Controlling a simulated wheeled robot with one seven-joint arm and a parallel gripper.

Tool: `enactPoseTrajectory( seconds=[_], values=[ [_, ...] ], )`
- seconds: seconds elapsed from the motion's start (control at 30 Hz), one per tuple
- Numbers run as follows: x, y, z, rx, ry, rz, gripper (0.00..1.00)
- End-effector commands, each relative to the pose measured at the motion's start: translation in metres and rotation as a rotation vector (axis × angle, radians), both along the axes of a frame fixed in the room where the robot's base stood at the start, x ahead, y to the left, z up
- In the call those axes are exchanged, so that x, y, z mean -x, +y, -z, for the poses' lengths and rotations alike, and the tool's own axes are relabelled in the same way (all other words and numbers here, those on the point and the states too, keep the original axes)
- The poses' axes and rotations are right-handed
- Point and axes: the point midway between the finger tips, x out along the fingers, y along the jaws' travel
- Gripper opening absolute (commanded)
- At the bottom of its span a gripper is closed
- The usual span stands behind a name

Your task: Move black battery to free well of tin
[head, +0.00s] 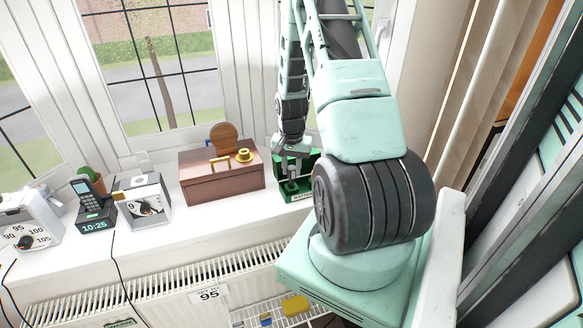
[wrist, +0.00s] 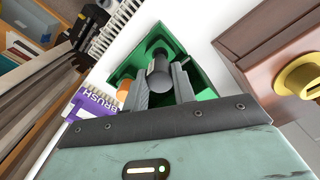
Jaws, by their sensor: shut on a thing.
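The green tin (head: 300,190) stands on the white sill, partly hidden by my arm in the head view. In the wrist view the tin (wrist: 205,78) shows its inside, with a dark round shape towards its far corner and an orange battery (wrist: 123,90) at its left. My gripper (head: 290,181) is at the tin in the head view. In the wrist view my gripper (wrist: 164,88) is shut on the black battery (wrist: 158,72), its round end showing between the fingers. I cannot tell whether the battery's lower end is inside a well.
A brown box (head: 222,179) with a yellow knob stands close left of the tin. Further left are a framed dial (head: 146,204), a phone on a clock dock (head: 93,208) and a cactus. A purple-and-white carton (wrist: 92,104) lies beside the tin in the wrist view.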

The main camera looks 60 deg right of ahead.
Motion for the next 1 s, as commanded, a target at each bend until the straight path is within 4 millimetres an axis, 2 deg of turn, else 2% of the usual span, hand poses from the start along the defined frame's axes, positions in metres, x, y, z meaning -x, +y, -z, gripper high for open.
enactPoseTrajectory(
  seconds=[0.57,1.0],
  values=[
    [0.0000,0.0000,0.0001,0.000,0.000,0.004,0.00],
    [0.0000,-0.0001,0.0093,0.000,0.000,0.004,0.00]
  ],
)
